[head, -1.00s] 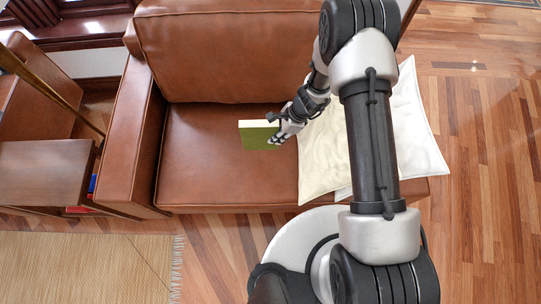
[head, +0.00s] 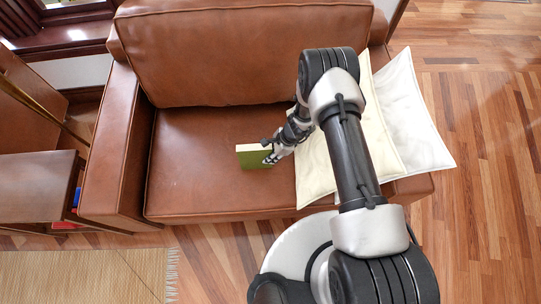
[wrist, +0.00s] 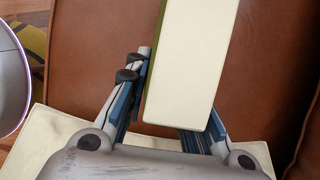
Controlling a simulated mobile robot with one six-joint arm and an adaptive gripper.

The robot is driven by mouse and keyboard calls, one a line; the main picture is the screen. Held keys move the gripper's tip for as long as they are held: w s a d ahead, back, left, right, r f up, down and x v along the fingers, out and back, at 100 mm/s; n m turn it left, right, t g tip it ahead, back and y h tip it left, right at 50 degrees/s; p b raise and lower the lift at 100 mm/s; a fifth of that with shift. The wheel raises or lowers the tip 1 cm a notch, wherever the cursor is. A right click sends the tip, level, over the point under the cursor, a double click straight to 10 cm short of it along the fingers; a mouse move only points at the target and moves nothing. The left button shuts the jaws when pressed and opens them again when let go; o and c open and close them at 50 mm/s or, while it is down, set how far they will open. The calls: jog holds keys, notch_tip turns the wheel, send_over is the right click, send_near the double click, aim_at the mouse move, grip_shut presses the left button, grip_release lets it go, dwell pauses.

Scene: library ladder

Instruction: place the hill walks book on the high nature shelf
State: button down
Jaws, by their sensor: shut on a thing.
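A green book (head: 254,157) with pale page edges is upright over the brown armchair seat (head: 195,180); its title cannot be read. My gripper (head: 271,151) is shut on the book's right end. In the wrist view, the book (wrist: 190,65) shows its cream page edge, and my gripper (wrist: 170,118) has one finger on each side of it. I cannot tell whether the book's lower edge touches the seat. The high nature shelf is not in view.
Cream cushions (head: 412,115) lie at the chair's right side, partly behind my arm. A dark wooden unit (head: 38,180) with red and blue items stands at left. A woven mat (head: 85,277) lies at front left. Wood floor (head: 480,170) at right is clear.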

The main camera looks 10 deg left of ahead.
jog(key=shift+f, duration=0.1)
jog(key=c, duration=1.4)
grip_release()
jog(key=shift+o, duration=0.2)
jog(key=p+v, duration=0.4)
jog(key=v, duration=0.8)
